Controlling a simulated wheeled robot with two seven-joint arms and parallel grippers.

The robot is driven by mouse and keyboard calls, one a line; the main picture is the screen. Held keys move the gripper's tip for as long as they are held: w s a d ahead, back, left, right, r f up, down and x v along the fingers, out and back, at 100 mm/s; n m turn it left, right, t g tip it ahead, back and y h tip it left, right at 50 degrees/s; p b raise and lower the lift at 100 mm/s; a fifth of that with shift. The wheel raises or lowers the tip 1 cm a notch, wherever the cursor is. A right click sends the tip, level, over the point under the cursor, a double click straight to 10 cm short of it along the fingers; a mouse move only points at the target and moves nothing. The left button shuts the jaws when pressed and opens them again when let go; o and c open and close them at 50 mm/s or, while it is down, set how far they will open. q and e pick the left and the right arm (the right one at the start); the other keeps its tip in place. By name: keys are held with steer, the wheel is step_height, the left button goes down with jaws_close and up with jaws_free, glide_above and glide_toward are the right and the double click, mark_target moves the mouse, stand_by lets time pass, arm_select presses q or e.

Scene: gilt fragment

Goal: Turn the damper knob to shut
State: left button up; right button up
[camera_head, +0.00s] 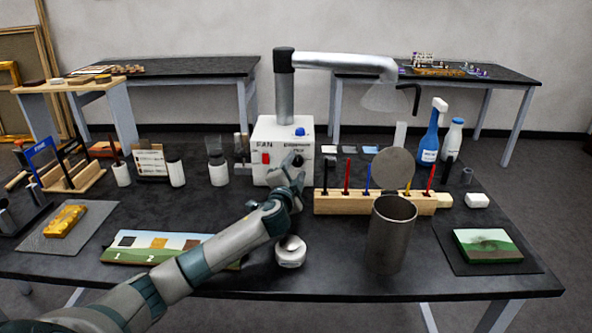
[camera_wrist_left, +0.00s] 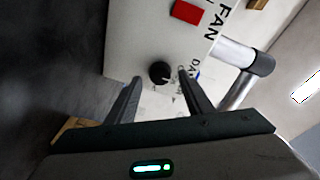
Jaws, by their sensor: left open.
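The white fan box (camera_head: 270,136) stands at the back middle of the black table with a metal duct rising from it. Its front carries a red switch (camera_head: 265,159) and a black damper knob (camera_head: 299,159). In the left wrist view the round black knob (camera_wrist_left: 159,72) appears between the fingertips of my open left gripper (camera_wrist_left: 161,78). I cannot tell whether the fingers touch it. In the head view my left gripper (camera_head: 292,170) is at the box front and partly covers the label near the knob. My right gripper is out of view.
A wooden rack (camera_head: 335,203) with coloured tools stands right of my left gripper. A metal cylinder (camera_head: 390,235) and a white round jar (camera_head: 291,251) are in front. Small jars stand left of the box. Blue and white bottles (camera_head: 429,140) are at the right.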

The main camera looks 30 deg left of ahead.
arm_select(q)
steer(key=shift+w+a, duration=0.3)
steer(key=shift+w, duration=0.3)
